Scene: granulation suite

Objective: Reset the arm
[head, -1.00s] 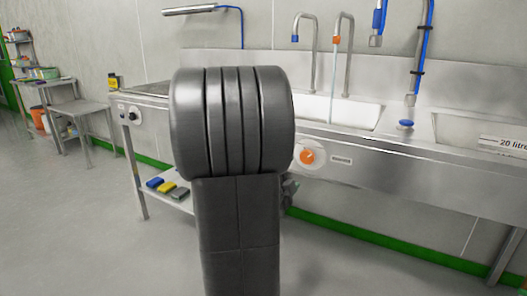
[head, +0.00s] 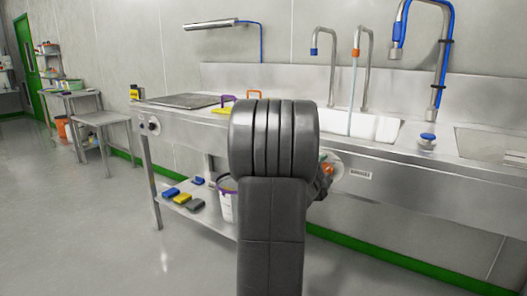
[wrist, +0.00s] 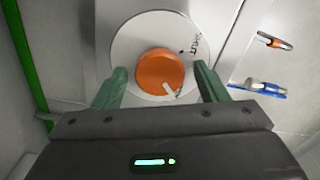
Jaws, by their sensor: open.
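My gripper (wrist: 160,70) is open in the wrist view, with one green finger on each side of an orange knob (wrist: 160,72). The knob sits on a round white dial plate and has a pale pointer mark toward its lower right. I cannot tell whether the fingers touch it. In the head view the knob (head: 327,168) shows on the front panel of the steel sink unit, partly hidden by my gripper. My own dark arm fills the middle of the head view and hides most of the gripper.
The steel sink unit (head: 420,185) runs across the view, with taps (head: 333,75) and a blue hose (head: 443,50) above it. Open floor (head: 90,240) lies at left.

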